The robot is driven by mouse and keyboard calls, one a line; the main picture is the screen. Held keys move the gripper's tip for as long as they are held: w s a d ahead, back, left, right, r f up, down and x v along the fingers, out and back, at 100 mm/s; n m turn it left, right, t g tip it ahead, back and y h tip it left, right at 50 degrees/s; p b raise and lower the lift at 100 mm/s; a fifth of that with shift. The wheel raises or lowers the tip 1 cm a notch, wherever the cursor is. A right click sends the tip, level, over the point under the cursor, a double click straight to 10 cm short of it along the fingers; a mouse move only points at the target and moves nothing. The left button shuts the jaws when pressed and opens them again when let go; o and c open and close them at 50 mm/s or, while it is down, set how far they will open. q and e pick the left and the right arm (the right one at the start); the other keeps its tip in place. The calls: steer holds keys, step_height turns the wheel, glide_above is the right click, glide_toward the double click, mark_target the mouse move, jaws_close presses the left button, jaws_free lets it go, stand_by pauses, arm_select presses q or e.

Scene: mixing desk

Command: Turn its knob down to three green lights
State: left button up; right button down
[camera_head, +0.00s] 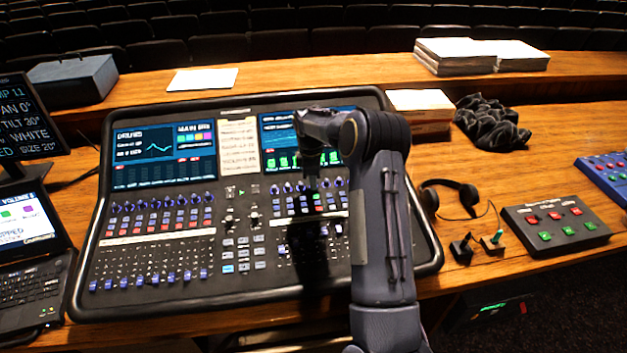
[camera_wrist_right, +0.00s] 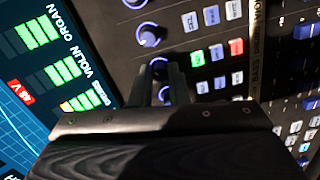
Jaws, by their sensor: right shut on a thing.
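The mixing desk (camera_head: 270,235) has a row of blue-ringed knobs below its right screen (camera_head: 280,135). My right gripper (camera_head: 311,178) reaches down to this row. In the right wrist view its fingers (camera_wrist_right: 163,85) are shut on a blue knob (camera_wrist_right: 159,63), which is mostly hidden between them. The wrist view shows part of the screen (camera_wrist_right: 40,100), with green light bars beside the labels ORGAN and VIOLIN. A third bar (camera_wrist_right: 80,102), nearest the gripper, shows green lights and an orange one; its label is hard to read. My left gripper is out of view.
Other knobs (camera_wrist_right: 150,36) and lit buttons (camera_wrist_right: 197,58) lie close around the fingers. Headphones (camera_head: 455,197) and a button box (camera_head: 556,222) lie right of the desk. A laptop (camera_head: 30,265) stands at the left. Paper stacks (camera_head: 455,55) lie behind.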

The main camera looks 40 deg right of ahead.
steer(key=shift+n, duration=0.3)
steer(key=c, duration=1.4)
jaws_free()
steer(key=r, duration=0.2)
steer(key=r+b, duration=0.1)
steer(key=r, duration=0.4)
steer(key=shift+a+b, duration=0.3)
steer(key=shift+a, duration=0.05)
steer(key=shift+r, duration=0.45)
